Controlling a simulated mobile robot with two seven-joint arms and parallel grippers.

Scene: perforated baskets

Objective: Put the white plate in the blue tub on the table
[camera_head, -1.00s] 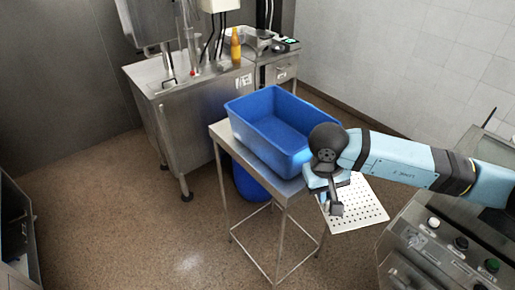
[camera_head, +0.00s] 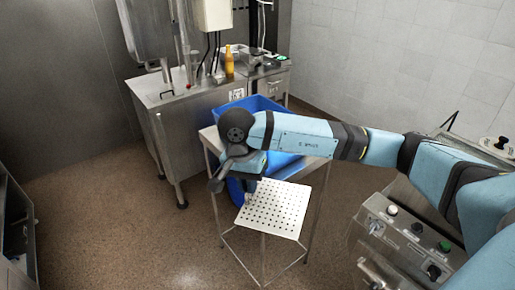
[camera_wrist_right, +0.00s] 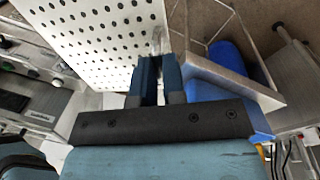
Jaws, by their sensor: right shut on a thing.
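The white plate (camera_head: 275,210) is flat, square and full of small holes. My right gripper (camera_head: 248,186) is shut on its edge and holds it in front of the table. In the right wrist view the fingers (camera_wrist_right: 159,80) pinch the plate's edge, and the perforated face (camera_wrist_right: 110,45) fills the upper left. The blue tub (camera_head: 256,103) stands on the small metal table (camera_head: 208,136), behind my right forearm, which hides much of it. I cannot see what is inside it now. My left gripper is not in view.
Another blue container (camera_head: 236,190) shows below the tabletop. A steel counter (camera_head: 170,120) with an orange bottle (camera_head: 229,62) stands behind the table. A machine with a knobbed control panel (camera_head: 412,240) is at the lower right. The floor left of the table is clear.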

